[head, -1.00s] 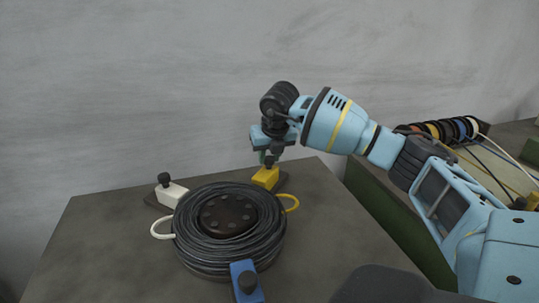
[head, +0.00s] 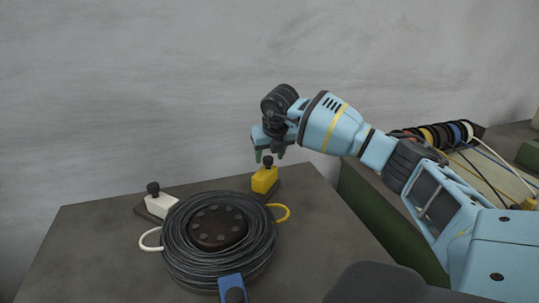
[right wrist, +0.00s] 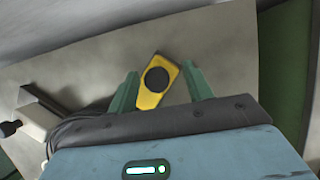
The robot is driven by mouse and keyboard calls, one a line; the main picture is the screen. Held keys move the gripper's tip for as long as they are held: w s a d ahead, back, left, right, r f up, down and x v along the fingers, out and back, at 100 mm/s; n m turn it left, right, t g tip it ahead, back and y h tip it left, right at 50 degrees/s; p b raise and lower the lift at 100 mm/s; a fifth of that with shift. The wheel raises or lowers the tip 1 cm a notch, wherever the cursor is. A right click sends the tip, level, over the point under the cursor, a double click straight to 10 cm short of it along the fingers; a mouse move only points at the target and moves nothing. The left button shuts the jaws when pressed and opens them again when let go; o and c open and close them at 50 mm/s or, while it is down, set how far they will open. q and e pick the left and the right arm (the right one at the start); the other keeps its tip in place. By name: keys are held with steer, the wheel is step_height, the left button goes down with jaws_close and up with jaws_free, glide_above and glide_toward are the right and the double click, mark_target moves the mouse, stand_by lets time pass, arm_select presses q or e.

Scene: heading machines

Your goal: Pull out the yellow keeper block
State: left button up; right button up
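The yellow keeper block (head: 264,180) with a black knob on top sits at the back right of the black cable coil (head: 222,255), on a dark base. In the right wrist view the yellow block (right wrist: 150,97) shows between the two green fingers, with its round black knob facing the camera. My right gripper (head: 268,156) is above the block, fingers pointing down, open and empty. It also shows open in the right wrist view (right wrist: 160,92). My left gripper is not in view.
A white block (head: 160,205) with a black knob stands left of the coil, a blue one (head: 231,287) at its front. White and yellow loops stick out beside the coil. A rack of coloured coils (head: 445,132) stands at right. The wall is close behind.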

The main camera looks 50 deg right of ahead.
steer(key=shift+a, duration=0.15)
steer(key=v, duration=0.7)
steer(key=shift+s+r, duration=0.15)
steer(key=shift+r, duration=0.2)
